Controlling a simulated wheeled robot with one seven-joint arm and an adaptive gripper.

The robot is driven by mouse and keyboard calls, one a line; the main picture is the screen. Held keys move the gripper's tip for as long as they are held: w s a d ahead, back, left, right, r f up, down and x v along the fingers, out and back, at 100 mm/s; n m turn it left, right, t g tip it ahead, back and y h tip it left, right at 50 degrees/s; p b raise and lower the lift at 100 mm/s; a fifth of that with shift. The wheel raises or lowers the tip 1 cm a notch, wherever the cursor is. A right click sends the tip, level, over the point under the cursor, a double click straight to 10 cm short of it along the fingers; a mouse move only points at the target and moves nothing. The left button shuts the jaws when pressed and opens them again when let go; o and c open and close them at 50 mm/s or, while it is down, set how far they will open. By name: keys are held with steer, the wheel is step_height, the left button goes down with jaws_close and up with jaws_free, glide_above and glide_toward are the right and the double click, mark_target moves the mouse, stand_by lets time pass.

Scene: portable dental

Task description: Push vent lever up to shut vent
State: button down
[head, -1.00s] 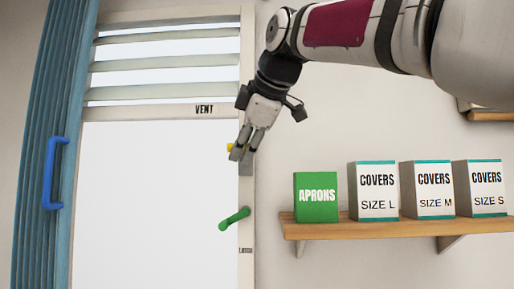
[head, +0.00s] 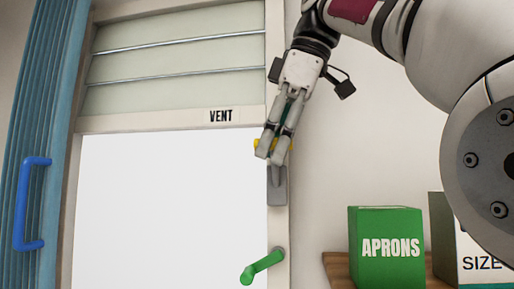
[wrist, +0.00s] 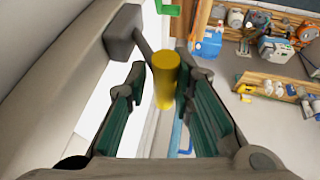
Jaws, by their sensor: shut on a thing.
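The vent (head: 180,65) is at the top of the window in the head view. Its pale slats lie nearly flat, with only thin lines between them, above a rail marked VENT. The vent lever has a grey mount (head: 278,190) on the right window post and a yellow knob (wrist: 166,80). In the wrist view the knob is between my two fingers. My gripper (head: 270,150) is shut on the lever at the knob, pointing down in front of the post. In the head view the fingers hide most of the knob and lever arm.
A green crank handle (head: 262,266) sits lower on the same post. A green APRONS box (head: 386,245) stands on a wooden shelf (head: 338,270) at right, beside a covers box. A blue handle (head: 28,204) is on the folding blind at left.

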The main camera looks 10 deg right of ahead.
steer(key=shift+w+f, duration=0.15)
steer(key=shift+f, duration=0.1)
steer(key=c, duration=1.5)
jaws_free()
steer(key=shift+r, duration=0.2)
